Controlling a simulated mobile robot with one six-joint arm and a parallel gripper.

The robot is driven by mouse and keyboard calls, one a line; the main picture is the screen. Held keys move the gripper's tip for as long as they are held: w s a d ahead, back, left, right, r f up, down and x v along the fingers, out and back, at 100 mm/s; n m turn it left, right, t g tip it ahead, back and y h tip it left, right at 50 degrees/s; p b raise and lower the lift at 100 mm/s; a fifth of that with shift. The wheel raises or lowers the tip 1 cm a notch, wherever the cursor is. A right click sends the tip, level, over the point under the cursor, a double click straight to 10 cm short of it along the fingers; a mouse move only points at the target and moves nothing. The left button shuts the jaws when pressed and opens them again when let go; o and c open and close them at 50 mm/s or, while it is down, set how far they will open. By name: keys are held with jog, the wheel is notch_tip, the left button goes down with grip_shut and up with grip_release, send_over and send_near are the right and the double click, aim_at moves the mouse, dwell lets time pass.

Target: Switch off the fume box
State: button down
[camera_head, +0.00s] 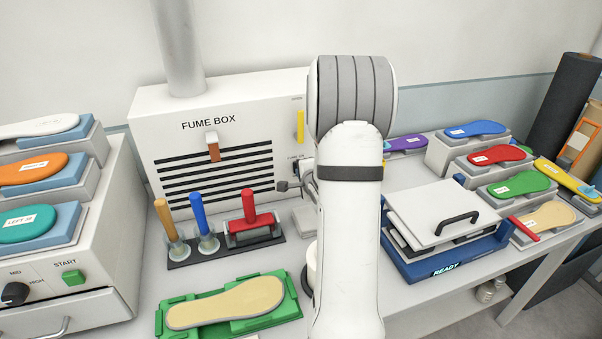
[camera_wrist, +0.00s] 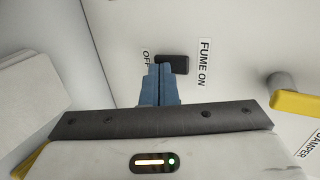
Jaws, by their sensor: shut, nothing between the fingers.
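The fume box (camera_head: 260,140) is a white cabinet with dark vent slots, standing at the back of the bench. In the wrist view its small black rocker switch (camera_wrist: 172,64) sits between the labels OFF and FUME ON. My gripper (camera_wrist: 160,68) has its blue fingers together and empty. Its tips are at the OFF side of the switch and overlap its edge in the picture. I cannot tell whether they touch it. In the head view my arm hides most of the gripper, and the switch is hard to make out there.
A yellow damper handle (camera_wrist: 295,103) sticks out near the switch; it also shows in the head view (camera_head: 300,126). A brush rack (camera_head: 228,247) and a green tray (camera_head: 290,307) with a tan insole stand in front. A blue press (camera_head: 440,262) is to the right of my arm.

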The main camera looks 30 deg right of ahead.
jog(key=shift+w+t+b, duration=0.2)
jog(key=shift+t+b, duration=0.3)
jog(key=shift+b, duration=0.65)
jog(key=shift+r, duration=0.1)
jog(key=shift+w+d+r+p, duration=0.1)
jog(key=shift+r+p, duration=0.55)
jog(key=shift+r, duration=0.15)
jog(key=v, duration=1.4)
jog(key=shift+f, duration=0.25)
